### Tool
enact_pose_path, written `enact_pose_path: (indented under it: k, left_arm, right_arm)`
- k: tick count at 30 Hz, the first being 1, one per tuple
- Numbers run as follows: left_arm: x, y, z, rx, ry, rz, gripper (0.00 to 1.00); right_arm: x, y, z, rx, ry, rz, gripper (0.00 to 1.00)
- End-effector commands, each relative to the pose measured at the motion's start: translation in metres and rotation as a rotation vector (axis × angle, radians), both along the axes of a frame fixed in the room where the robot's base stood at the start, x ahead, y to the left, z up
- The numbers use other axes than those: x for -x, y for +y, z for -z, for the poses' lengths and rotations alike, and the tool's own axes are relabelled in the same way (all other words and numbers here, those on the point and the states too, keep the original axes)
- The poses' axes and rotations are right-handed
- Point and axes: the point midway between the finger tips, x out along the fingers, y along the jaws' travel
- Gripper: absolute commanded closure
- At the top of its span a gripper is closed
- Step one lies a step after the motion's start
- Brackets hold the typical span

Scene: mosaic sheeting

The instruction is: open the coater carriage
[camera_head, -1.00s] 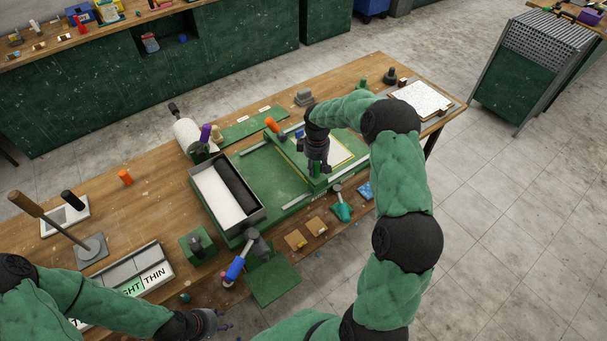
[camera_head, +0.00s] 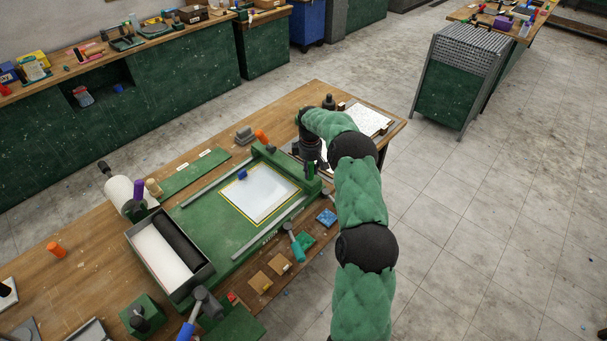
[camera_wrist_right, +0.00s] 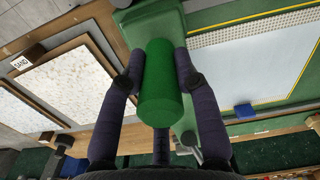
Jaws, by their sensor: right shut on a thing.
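The coater carriage (camera_head: 284,166) is a green bar across the far right end of the green coater bed (camera_head: 202,225), beyond the white sheet. The yellow-bordered white sheet (camera_head: 262,192) lies uncovered on the bed; it also shows in the right wrist view (camera_wrist_right: 255,65). My right gripper (camera_head: 312,166) is at the carriage's right end. In the right wrist view its two fingers are closed on either side of a green cylindrical handle (camera_wrist_right: 160,80). The handle is mostly hidden by the gripper in the head view. My left gripper is out of view.
An open box (camera_head: 133,246) with a black roller stands at the bed's left end. Two pale boards (camera_wrist_right: 55,70) lie beyond the carriage, close to my right gripper. A teal-handled tool (camera_head: 296,243) and small blocks lie along the bench's front edge. Floor is open on the right.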

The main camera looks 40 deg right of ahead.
Motion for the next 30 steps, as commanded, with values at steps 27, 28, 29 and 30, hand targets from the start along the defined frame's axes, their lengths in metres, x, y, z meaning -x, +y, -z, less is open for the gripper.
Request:
enact_pose_path:
  k: [27,28,29,30]
  left_arm:
    - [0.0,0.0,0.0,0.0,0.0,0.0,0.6]
    - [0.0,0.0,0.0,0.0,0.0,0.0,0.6]
    - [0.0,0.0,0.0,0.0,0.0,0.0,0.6]
    - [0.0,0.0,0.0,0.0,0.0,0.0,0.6]
  right_arm:
    - [-0.001,-0.004,-0.008,0.005,-0.004,0.0,0.44]
    - [-0.001,-0.004,-0.011,0.005,-0.004,0.0,0.44]
    - [-0.001,-0.004,-0.015,0.006,-0.005,0.0,0.44]
    - [-0.001,-0.005,-0.021,0.007,-0.005,0.0,0.44]
